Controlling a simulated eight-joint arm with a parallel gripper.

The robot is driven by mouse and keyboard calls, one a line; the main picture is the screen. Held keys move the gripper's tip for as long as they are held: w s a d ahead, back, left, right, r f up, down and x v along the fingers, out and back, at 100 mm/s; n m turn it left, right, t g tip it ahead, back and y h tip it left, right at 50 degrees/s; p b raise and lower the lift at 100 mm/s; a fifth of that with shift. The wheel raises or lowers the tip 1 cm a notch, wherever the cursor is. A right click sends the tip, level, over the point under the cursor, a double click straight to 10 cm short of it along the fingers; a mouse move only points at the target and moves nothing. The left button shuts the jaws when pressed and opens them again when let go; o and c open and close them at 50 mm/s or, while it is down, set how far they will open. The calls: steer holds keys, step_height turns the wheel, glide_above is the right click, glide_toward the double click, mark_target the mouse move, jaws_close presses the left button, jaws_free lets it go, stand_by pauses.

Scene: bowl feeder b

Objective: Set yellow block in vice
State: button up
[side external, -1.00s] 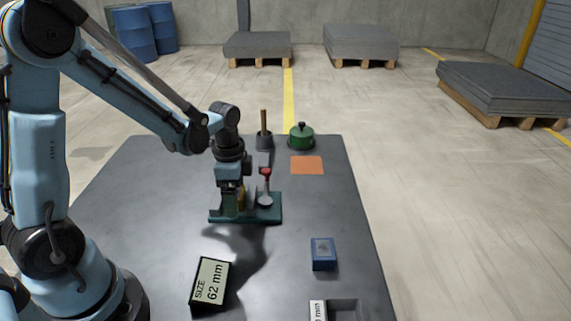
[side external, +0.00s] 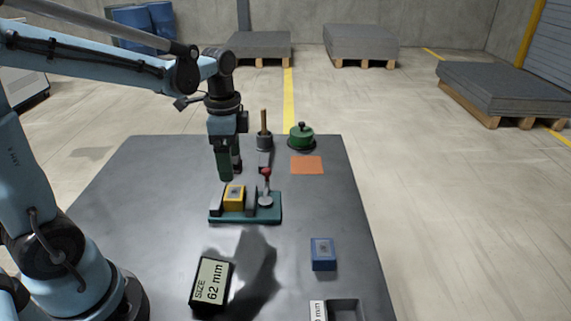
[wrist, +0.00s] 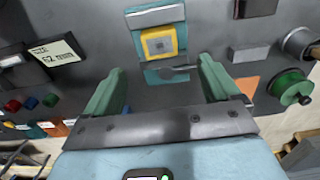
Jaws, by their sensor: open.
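The yellow block (side external: 234,196) sits in the green-based vice (side external: 262,215), between its grey jaws, in the side view. It has a grey marked patch on top and also shows in the wrist view (wrist: 149,43), with the vice (wrist: 165,14) around it. I cannot tell whether the jaws press on the block. A red-knobbed lever (side external: 266,173) stands at the vice's right end. My gripper (side external: 230,176) is above and behind the vice, pointing down. In the wrist view its green fingers (wrist: 160,88) are wide apart and empty, clear of the block.
A blue block (side external: 323,253) and a "62 mm" size display (side external: 211,283) lie at the front. Behind the vice are an orange mat (side external: 307,165), a green lidded pot (side external: 302,137) and a holder with a wooden handle (side external: 264,139).

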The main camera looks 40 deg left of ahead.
steer(key=s+d+r+n+t, duration=0.2)
steer(key=s+d+n+t, duration=0.2)
steer(key=n, duration=0.5)
steer(key=d+t, duration=0.2)
steer(key=t, duration=0.1)
steer(key=shift+s+d, duration=0.25)
steer(key=shift+s, duration=0.15)
